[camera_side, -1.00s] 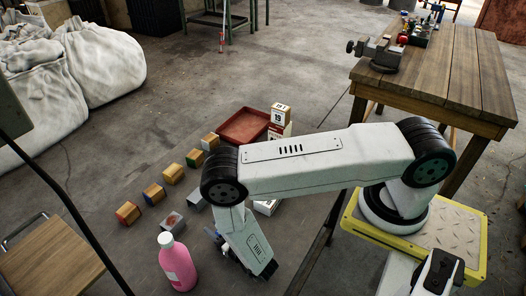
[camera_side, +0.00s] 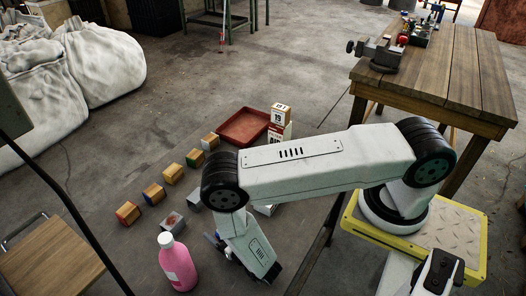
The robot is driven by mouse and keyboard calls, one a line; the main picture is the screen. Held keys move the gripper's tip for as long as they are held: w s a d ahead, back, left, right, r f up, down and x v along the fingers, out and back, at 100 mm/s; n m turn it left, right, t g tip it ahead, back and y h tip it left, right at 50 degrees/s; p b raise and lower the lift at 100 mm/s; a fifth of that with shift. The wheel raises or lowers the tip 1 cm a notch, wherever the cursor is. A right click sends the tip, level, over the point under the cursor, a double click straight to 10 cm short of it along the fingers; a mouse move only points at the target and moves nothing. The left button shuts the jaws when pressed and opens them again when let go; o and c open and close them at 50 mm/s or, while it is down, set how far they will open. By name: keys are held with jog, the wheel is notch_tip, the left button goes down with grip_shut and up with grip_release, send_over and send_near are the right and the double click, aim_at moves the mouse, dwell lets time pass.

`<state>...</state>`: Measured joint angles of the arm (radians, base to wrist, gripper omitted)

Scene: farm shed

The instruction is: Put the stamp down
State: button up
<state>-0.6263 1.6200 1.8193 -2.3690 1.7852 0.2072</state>
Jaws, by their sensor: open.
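Several wooden blocks with coloured ends, which look like stamps, lie in a diagonal row on the floor. They run from a red-ended one (camera_side: 127,213) through a blue-ended one (camera_side: 153,194) and a plain-looking one (camera_side: 173,174) to a green-ended one (camera_side: 195,158) and a farther one (camera_side: 210,141). I cannot tell which is the task's stamp. My gripper (camera_side: 214,242) is low, right of a grey block with a reddish mark (camera_side: 172,222). It is open, small in the picture and partly hidden by my wrist. I see nothing held in it.
A pink bottle (camera_side: 177,264) stands close left of my gripper. Another grey block (camera_side: 194,200) lies beside my arm. A wooden table with a vise (camera_side: 376,52) is at the right.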

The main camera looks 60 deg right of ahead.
jog(key=shift+s+a, duration=0.2)
jog(key=shift+s, duration=1.6)
jog(key=shift+s+a, duration=0.25)
jog(key=shift+s, duration=1.6)
jog(key=shift+s+a, duration=0.2)
jog(key=shift+s, duration=1.6)
jog(key=w+d+r+m+g+h, duration=0.3)
jog(key=d+r+m+g+h, duration=0.5)
jog(key=m+h, duration=0.25)
jog(key=s+d+r+m+g+y, duration=0.3)
jog(key=s+d+r+m+g, duration=0.3)
jog(key=m+g, duration=0.65)
jog(key=w+r+m+t+y, duration=0.5)
jog(key=r+m+y, duration=0.4)
jog(key=r+m, duration=0.2)
jog(key=shift+a+r+m+y, duration=0.25)
jog(key=shift+a+m+y, duration=0.05)
jog(key=shift+a+y, duration=0.05)
